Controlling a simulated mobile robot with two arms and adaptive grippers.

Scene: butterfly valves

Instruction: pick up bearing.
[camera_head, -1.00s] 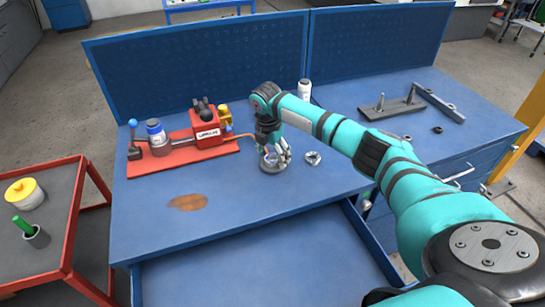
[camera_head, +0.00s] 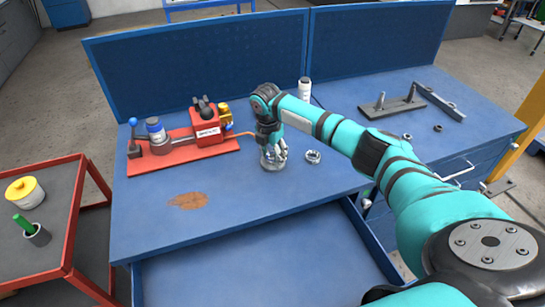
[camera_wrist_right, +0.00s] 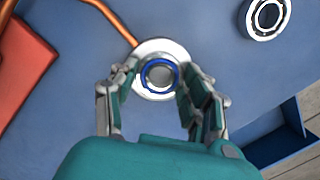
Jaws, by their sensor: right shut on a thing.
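My right gripper (camera_head: 273,157) points down over the blue bench, just right of the red fixture, with its fingers shut on a round metal part. In the right wrist view this part, a silver disc with a blue ring and grey centre (camera_wrist_right: 160,75), sits between the fingers, which flank it on both sides; I take it as a bearing. Whether it touches the bench is unclear. Another silver bearing (camera_head: 312,157) lies flat just right of the gripper and shows at the wrist view's top right (camera_wrist_right: 268,14). My left gripper is not in view.
The red fixture (camera_head: 185,155) with a copper pipe (camera_head: 240,134) stands close left of the gripper. A white bottle (camera_head: 304,90) stands behind. A grey plate with pegs (camera_head: 398,106) and small rings (camera_head: 438,128) lie right. The front bench top is clear beside a brown stain (camera_head: 188,201).

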